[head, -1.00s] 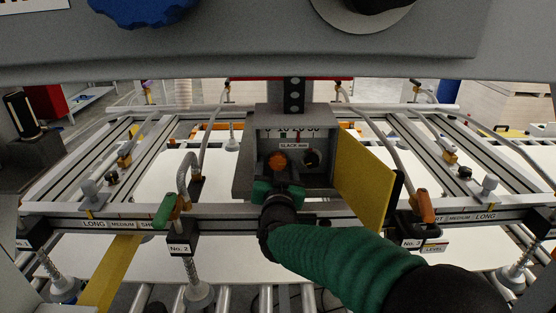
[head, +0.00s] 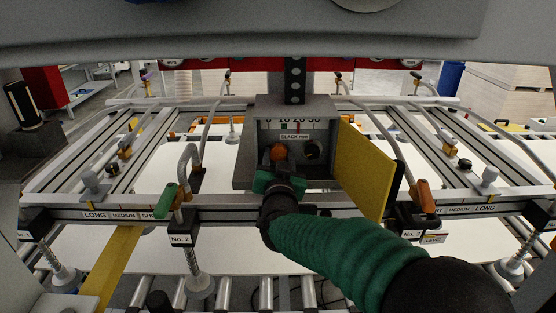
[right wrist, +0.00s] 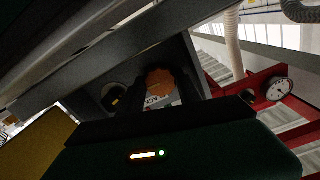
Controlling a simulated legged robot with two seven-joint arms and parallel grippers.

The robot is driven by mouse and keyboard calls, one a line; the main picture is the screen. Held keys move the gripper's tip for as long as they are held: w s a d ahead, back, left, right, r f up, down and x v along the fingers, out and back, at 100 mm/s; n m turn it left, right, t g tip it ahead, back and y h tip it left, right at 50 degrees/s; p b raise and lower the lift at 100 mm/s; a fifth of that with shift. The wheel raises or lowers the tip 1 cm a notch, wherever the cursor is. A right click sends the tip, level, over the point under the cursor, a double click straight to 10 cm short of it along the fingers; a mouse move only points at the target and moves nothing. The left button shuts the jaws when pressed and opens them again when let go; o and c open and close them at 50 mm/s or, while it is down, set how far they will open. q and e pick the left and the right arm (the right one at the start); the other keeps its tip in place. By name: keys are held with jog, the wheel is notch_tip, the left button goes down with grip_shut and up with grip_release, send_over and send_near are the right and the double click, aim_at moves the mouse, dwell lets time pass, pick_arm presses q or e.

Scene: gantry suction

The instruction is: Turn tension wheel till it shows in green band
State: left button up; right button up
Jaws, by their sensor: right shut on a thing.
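A grey gauge box (head: 243,150) labelled "SLACK mm" stands on the frame's front rail in the head view. Its scale (head: 292,126) carries numbers, a small green band (head: 284,126) and a thin reddish mark to the right of the green. The orange tension wheel (head: 278,152) sits inside the box at the left, and it also shows in the right wrist view (right wrist: 160,82). My right gripper (head: 279,174) reaches in from the front and is shut on the wheel, whose lower part it hides. My left gripper is not in view.
A dark round opening or knob (head: 312,150) is right of the wheel. The box's yellow door (head: 364,170) hangs open at the right, close to my right arm. Levers with green (head: 165,202) and orange (head: 426,196) handles flank the box. A grey beam crosses above.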

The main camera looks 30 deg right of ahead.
jog(key=m+b, duration=0.2)
jog(key=shift+f+m+b, duration=0.2)
jog(key=shift+m+b, duration=0.2)
jog(key=m+b, duration=0.4)
jog(key=shift+m, duration=0.3)
jog(key=m+b, duration=0.3)
jog(key=m, duration=0.1)
jog(key=shift+m+b, duration=1.1)
jog(key=shift+m, duration=0.8)
jog(key=shift+f, duration=0.1)
jog(key=o, duration=1.3)
jog(key=shift+o, duration=0.3)
